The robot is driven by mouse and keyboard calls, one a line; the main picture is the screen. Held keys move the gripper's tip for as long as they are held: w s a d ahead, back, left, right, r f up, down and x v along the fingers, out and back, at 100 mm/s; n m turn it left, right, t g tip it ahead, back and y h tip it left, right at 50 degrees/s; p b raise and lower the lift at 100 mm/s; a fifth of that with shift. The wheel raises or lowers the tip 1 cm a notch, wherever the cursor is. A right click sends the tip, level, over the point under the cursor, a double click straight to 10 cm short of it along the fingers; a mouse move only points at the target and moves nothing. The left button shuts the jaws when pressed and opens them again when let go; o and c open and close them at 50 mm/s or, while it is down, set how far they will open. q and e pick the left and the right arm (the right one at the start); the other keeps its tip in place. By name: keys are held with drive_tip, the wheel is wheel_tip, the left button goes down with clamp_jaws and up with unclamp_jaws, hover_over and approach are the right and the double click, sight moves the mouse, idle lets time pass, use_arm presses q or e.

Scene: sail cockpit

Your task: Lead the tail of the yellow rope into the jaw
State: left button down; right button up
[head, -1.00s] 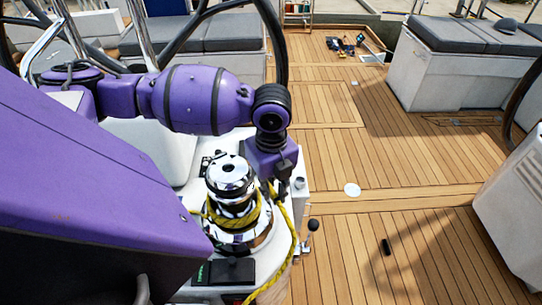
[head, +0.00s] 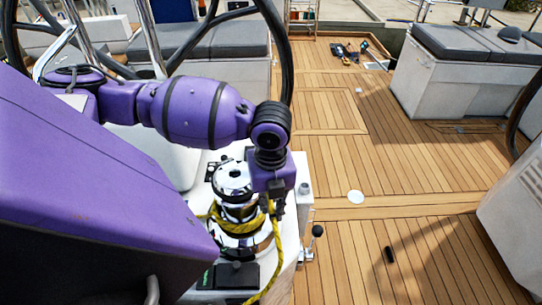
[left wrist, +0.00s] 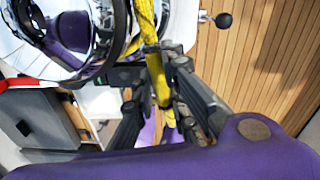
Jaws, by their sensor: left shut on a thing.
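The chrome winch (head: 233,180) stands upright on the white coaming, and its shiny side also shows in the left wrist view (left wrist: 66,30). The yellow rope (head: 238,226) wraps around its drum. The rope's tail (head: 277,242) hangs from my left gripper (head: 274,208) down past the winch's right side. In the left wrist view the left gripper (left wrist: 165,58) is shut on the yellow rope (left wrist: 146,22), beside the winch. The jaw near the winch top is partly hidden by my wrist, and I cannot make out rope in it. My right gripper is not in view.
A black box (head: 232,274) sits in front of the winch. A lever with a black knob (head: 317,231) stands to its right. Grey-cushioned seats (head: 470,45) are at the far right.

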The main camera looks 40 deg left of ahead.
use_arm(q)
drive_tip(key=shift+s+a+r+m+p, duration=0.15)
drive_tip(key=shift+s+m+p, duration=0.15)
drive_tip(key=shift+s+m, duration=0.95)
drive_tip(key=c, duration=1.7)
unclamp_jaws()
drive_tip(key=shift+w, duration=0.1)
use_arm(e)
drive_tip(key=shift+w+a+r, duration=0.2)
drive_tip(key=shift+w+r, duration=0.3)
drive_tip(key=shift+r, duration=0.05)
use_arm(q)
drive_tip(key=shift+o, duration=0.7)
drive_tip(key=o, duration=0.4)
drive_tip(key=shift+c, duration=0.2)
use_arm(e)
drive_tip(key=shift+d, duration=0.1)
